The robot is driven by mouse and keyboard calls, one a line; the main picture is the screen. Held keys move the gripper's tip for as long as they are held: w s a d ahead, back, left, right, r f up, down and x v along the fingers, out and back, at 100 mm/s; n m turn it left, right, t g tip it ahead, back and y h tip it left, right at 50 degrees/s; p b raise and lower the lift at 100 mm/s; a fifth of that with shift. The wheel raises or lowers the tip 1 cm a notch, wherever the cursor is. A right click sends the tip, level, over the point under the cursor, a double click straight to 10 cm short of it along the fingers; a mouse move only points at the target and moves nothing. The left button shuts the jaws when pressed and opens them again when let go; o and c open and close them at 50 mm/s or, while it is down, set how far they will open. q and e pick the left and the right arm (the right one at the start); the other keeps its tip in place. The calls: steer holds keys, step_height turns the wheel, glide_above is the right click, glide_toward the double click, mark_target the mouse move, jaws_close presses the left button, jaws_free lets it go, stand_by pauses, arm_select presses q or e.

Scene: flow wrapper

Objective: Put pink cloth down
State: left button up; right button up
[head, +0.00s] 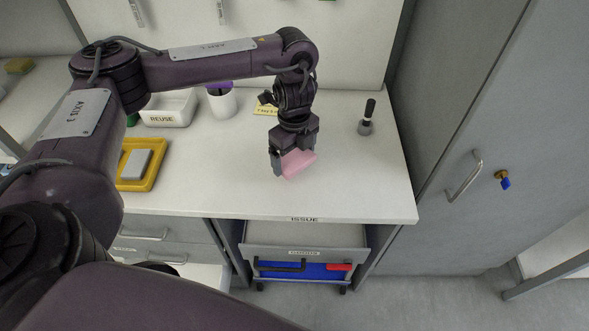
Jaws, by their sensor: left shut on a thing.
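The pink cloth (299,164) is a small pink block-like piece in the head view, right of the middle of the white worktop. My left gripper (291,168) points down from above and is shut on the pink cloth. The cloth is at or just above the worktop surface; I cannot tell whether it touches. Part of the cloth is hidden behind the gripper fingers. My right gripper is not in the view.
A yellow tray (159,164) holding a grey block stands on the worktop's left. Behind are a white REUSE bin (163,121), a white cup (222,104) and a yellow label (262,107). A black-handled tool (367,118) stands right. An open drawer (304,235) is below the front edge.

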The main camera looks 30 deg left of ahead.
mark_target(295, 167)
arm_select(q)
steer(key=shift+f+b, duration=0.65)
steer(key=shift+f, duration=1.6)
steer(key=shift+s+f, duration=0.1)
steer(key=o, duration=0.7)
step_height(295, 167, up, 11)
steer(key=p, duration=0.3)
steer(key=shift+f, duration=0.15)
steer(key=shift+r, duration=0.75)
